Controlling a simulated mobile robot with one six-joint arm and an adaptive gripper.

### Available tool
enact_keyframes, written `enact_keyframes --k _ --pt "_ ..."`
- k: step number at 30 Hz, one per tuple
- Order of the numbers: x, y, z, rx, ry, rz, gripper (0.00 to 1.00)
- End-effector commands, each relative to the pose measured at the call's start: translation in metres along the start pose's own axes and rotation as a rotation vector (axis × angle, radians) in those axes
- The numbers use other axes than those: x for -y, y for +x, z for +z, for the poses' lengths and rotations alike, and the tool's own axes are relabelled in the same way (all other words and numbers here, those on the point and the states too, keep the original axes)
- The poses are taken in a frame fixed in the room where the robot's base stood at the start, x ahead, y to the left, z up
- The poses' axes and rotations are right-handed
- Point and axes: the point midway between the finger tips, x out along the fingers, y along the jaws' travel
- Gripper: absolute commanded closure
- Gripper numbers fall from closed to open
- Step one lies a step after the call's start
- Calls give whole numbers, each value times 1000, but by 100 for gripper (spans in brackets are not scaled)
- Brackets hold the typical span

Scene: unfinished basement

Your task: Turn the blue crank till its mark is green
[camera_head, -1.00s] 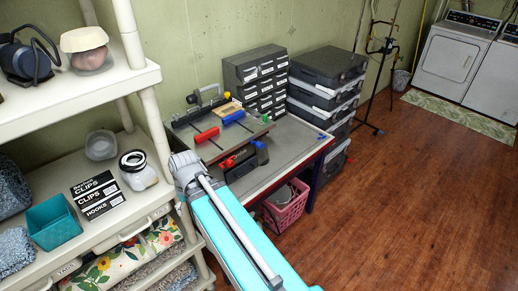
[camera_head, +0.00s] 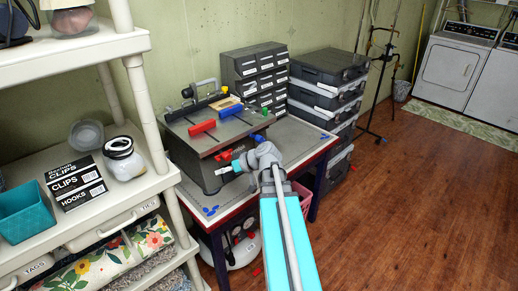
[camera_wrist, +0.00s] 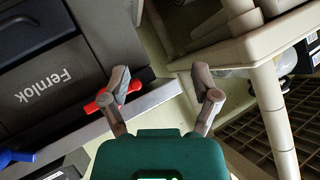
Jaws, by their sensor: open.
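A dark box marked "Fernlok" (camera_wrist: 50,90) stands on the workbench and also shows in the head view (camera_head: 187,167). It has a blue handle on top (camera_head: 231,110) and another blue part at its front right (camera_head: 258,137). I cannot tell which is the crank, and no mark is readable. A blue part shows at the left edge of the wrist view (camera_wrist: 16,157). A red handle (camera_wrist: 108,101) on the box front is partly behind my left finger. My gripper (camera_wrist: 162,80) is open, with nothing seen held between its fingers, left of the blue front part in the head view.
A red handle (camera_head: 202,127) lies on the box top. Drawer units (camera_head: 255,75) and stacked cases (camera_head: 325,85) stand behind. A white shelf (camera_head: 140,185) with jars and boxes is close on the left. The wooden floor (camera_head: 430,200) on the right is clear.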

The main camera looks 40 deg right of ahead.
Motion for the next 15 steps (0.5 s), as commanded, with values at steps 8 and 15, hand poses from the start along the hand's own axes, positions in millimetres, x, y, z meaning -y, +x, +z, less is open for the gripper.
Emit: enact_keyframes --k 8,15 --pt "-85 -47 2 -293 -70 64 21" --pt "-147 -105 7 -523 -136 169 21"
